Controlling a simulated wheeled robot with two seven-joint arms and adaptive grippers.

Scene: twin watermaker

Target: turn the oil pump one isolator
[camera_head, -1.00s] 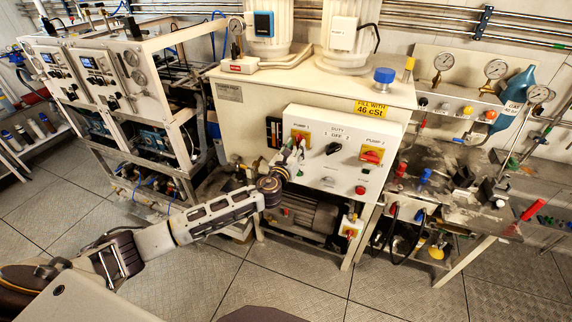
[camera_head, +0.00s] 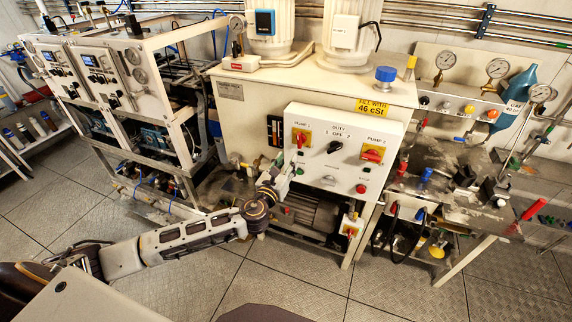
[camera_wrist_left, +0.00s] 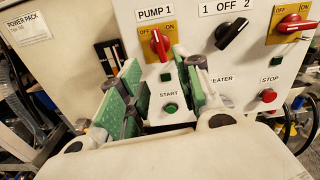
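The pump 1 isolator is a red handle on a yellow plate (camera_head: 301,138) at the left of the white control panel. In the left wrist view, its red handle (camera_wrist_left: 160,44) stands nearly upright, between the OFF and ON marks. My left gripper (camera_head: 284,160) is just below and left of it in the head view. In the left wrist view, the gripper (camera_wrist_left: 157,66) is open, its green-padded fingers apart with nothing between them. The handle shows beyond the fingertips, apart from them. My right gripper is in neither view.
A black duty selector (camera_head: 335,147) and the pump 2 isolator (camera_head: 372,153), its red handle nearly level, are to the right. A green start button (camera_wrist_left: 171,108) shows between the fingers. A red stop button (camera_wrist_left: 268,96) is at the right. Floor in front is clear.

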